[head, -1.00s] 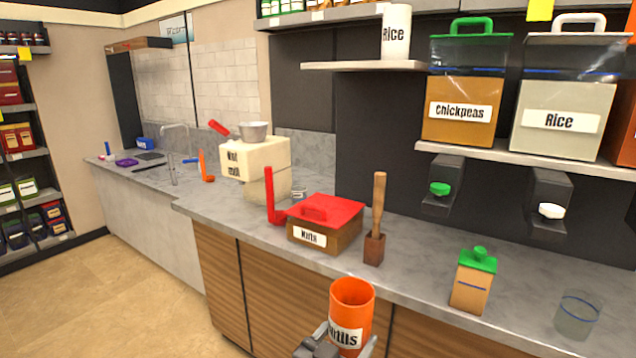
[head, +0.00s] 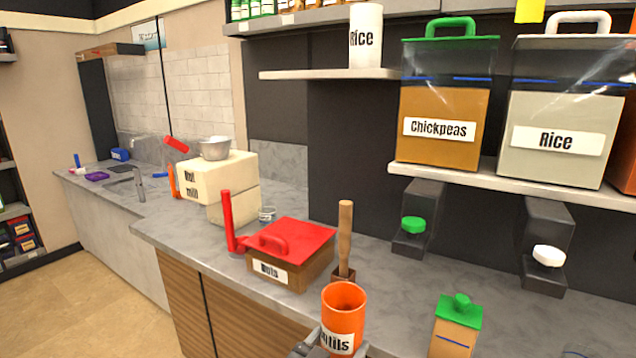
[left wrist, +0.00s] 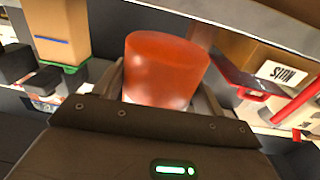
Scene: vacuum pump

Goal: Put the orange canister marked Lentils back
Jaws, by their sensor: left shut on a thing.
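The canister also fills the middle of the left wrist view (left wrist: 165,62), between the fingers of my left gripper (left wrist: 160,100). It is in front of the counter (head: 215,268). A white canister marked Rice (head: 366,38) stands on the small upper shelf (head: 318,75). My right gripper is not in view.
A red-lidded Nuts box (head: 290,252) and a wooden-handled tool in a block (head: 345,240) stand behind the canister. A green-lidded box (head: 456,325) is to its right. Chickpeas (head: 440,125) and Rice (head: 556,125) dispensers sit on the right shelf. The small shelf is bare left of the white canister.

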